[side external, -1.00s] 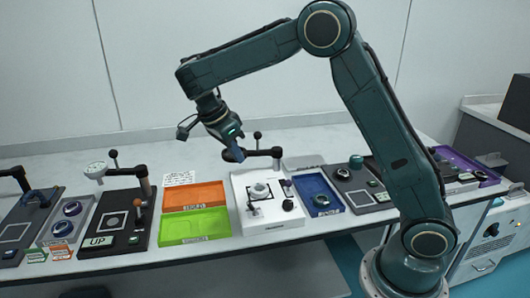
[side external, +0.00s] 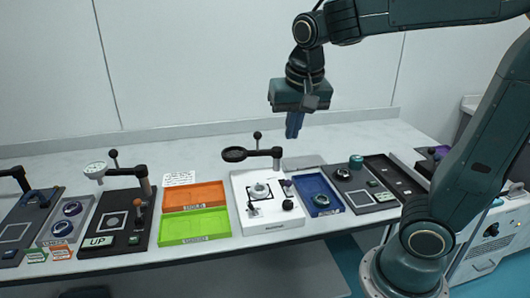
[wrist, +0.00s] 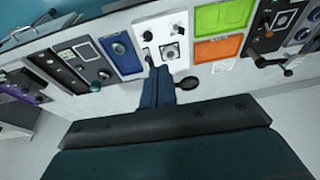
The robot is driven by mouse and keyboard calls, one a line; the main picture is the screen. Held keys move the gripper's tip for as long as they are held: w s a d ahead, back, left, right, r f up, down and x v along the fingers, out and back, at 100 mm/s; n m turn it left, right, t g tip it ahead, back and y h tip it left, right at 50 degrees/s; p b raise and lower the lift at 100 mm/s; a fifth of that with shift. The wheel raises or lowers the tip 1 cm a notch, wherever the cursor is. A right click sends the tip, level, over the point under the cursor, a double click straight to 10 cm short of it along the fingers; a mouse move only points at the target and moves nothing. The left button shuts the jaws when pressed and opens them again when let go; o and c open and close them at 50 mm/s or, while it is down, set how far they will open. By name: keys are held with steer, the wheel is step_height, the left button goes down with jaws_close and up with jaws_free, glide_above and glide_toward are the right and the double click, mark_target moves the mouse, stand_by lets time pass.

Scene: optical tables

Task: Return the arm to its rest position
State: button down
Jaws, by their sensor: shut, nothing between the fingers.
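My gripper (side external: 295,124) hangs above the back of the bench in the side external view, pointing down, shut and empty. It is clear of the bench and of everything on it. In the wrist view the blue fingers of my gripper (wrist: 157,72) are together in the middle of the picture, with the bench far beyond them.
Below my gripper are a white station (side external: 265,225) with a black lever arm (side external: 250,153), and a blue tray (side external: 312,183) holding a round part. An orange tray (side external: 194,195) and a green tray (side external: 194,225) lie left of it. Further left stands a black station marked UP (side external: 115,215). The air around my gripper is free.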

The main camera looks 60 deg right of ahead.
steer(key=s+a+f+n+t+y, duration=0.2)
steer(key=s+a+n+t, duration=0.1)
steer(key=s+n, duration=0.6)
steer(key=shift+s+a, duration=0.45)
steer(key=shift+s, duration=0.45)
